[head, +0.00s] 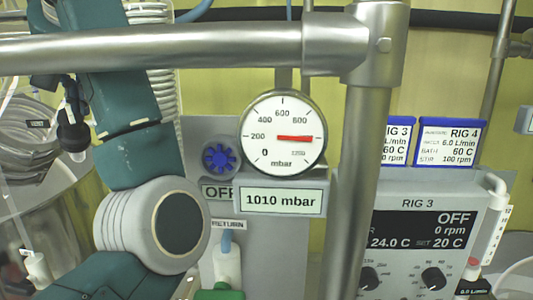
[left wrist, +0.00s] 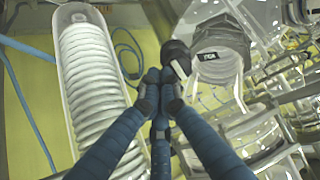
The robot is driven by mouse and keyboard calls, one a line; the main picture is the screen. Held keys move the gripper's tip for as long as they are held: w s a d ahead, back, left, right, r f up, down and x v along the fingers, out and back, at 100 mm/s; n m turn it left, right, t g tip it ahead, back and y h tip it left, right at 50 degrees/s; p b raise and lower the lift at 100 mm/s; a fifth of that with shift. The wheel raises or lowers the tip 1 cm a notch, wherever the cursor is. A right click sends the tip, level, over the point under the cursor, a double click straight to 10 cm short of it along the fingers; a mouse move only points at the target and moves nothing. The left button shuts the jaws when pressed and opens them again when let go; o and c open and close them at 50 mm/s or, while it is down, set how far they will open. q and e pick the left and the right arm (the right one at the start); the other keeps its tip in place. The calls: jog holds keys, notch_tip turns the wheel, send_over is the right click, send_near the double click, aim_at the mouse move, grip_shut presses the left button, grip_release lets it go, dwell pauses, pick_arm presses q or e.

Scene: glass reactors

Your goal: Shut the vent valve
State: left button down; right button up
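A black knob (left wrist: 178,52), which looks like the vent valve's handle, stands just beyond my fingertips in the left wrist view, with a white strip on it. A dark label (left wrist: 208,56) is beside it; its text is too small to read surely. In the head view the black knob (head: 73,135) hangs at the left, near the label (head: 37,124). My left gripper (left wrist: 158,93) has its dark fingertips drawn together, with nothing clearly between them. I cannot tell whether the tips touch the knob. In the head view my left arm hides most of that gripper. My right gripper is not in view.
A white coiled condenser (left wrist: 92,75) stands left of the fingers. Glass vessels and tubing crowd the right. In the head view a metal frame rail (head: 230,44) crosses in front, beside a pressure gauge (head: 283,135), a display (head: 281,200) reading 1010 mbar and a blue knob (head: 221,157).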

aim_at(81, 119)
pick_arm(q)
jog(key=shift+x, duration=3.35)
jog(key=shift+a+r, duration=0.15)
jog(key=shift+r, duration=0.1)
